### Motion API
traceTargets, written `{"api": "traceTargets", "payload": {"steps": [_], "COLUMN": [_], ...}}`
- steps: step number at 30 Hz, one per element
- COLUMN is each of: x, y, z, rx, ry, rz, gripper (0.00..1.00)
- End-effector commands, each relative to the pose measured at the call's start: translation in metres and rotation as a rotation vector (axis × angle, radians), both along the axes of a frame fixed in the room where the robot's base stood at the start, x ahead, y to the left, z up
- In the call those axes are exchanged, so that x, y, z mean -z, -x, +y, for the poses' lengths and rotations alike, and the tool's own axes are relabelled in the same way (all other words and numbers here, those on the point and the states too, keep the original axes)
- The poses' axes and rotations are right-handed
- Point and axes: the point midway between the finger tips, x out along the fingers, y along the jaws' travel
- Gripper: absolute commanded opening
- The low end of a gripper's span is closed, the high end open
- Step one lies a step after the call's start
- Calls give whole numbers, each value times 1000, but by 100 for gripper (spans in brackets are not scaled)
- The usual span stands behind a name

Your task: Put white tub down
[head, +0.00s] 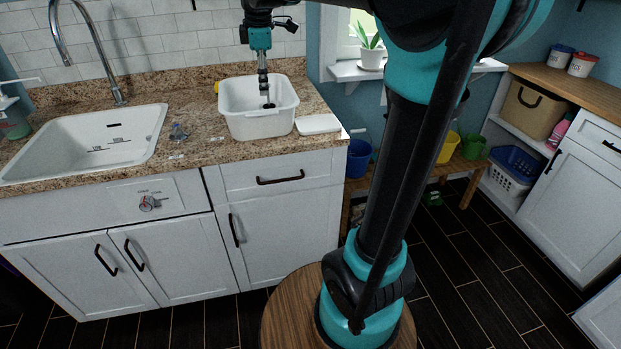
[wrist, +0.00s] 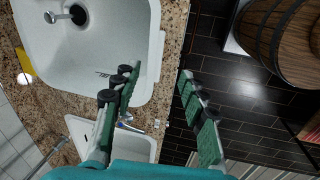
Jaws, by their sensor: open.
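The white tub (head: 240,126) sits upright on the granite counter, right of the sink. It also shows large in the wrist view (wrist: 110,85), with a dark round part and a metal piece inside it. My gripper (head: 265,97) points down at the tub from above, and in the head view its lower end overlaps the tub's inside. In the wrist view my gripper (wrist: 160,72) has its two fingers spread, with the tub's front wall between them in the picture. Nothing is held. I cannot tell whether a finger touches the tub.
A white sink (head: 85,140) lies left of the tub, with a small metal fitting (head: 179,132) between them. A flat white slab (head: 318,124) lies right of the tub, and a yellow item (wrist: 25,62) behind it. The counter's front edge is close.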

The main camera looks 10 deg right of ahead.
Motion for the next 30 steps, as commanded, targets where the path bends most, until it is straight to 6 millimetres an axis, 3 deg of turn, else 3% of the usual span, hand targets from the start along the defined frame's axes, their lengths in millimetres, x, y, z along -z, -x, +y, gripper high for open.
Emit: {"api": "traceTargets", "payload": {"steps": [5,8,12,15,21,30], "x": [82,135,206,247,292,299], "y": [36,67,123,163,214,222], "z": [-36,-57,-82,-95,-106,-108], "rx": [351,585,921,1123,1369,1415], "ry": [-87,-152,-253,-319,-405,-423], "rz": [-36,-59,-90,-107,-126,-129], "gripper": [43,43,43,43,43,43]}}
